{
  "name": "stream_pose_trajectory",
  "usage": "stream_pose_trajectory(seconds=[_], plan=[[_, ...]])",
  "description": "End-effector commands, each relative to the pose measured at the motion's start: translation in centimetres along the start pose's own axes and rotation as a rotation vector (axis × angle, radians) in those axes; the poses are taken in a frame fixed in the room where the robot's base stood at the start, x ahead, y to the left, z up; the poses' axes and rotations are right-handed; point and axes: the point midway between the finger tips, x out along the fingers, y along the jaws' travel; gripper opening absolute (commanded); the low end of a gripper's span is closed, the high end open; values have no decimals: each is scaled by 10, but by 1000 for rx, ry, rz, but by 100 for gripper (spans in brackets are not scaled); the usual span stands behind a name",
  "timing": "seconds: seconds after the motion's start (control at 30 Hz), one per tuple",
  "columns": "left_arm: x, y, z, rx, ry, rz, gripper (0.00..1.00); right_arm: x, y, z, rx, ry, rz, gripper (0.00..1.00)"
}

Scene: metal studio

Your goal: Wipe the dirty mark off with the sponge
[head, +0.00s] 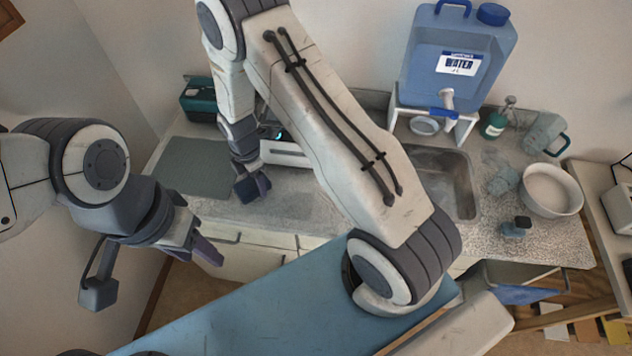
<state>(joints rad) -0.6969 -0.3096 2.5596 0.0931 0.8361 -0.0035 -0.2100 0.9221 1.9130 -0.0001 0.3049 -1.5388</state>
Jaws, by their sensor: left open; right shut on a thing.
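My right gripper (251,190) reaches over from the right and points down at the counter (285,213), just right of the grey-green mat (195,165). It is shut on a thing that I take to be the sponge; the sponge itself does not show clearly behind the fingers. I cannot make out a dirty mark on the counter; my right arm hides part of the surface. My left gripper (197,247) is open and empty, in front of the counter's left end.
The sink (455,180) lies right of my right arm. A blue water container (458,65) on a white stand, a green bottle (494,122), a white bowl (550,190) and a small dark-topped item (516,228) are nearby. A teal box (198,100) stands back left.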

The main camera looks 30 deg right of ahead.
Motion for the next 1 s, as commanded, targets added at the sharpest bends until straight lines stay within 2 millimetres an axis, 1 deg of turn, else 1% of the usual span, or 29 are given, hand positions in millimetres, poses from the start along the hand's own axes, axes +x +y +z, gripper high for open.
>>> stream_pose_trajectory(seconds=[0.03, 0.5, 0.7, 1.0], plan=[[-7, 0, 0, 1, 0, 0, 50, -8, 0, -2, -4, 0, 0, 0], [-35, 2, -2, 4, 0, 0, 50, -48, 2, -6, -10, 0, -1, 0], [-38, 3, -2, 5, 0, 0, 50, -53, 1, -6, -10, 0, -1, 0], [-38, 3, -2, 5, 0, 0, 50, -53, 1, -6, -11, 0, -1, 0]])
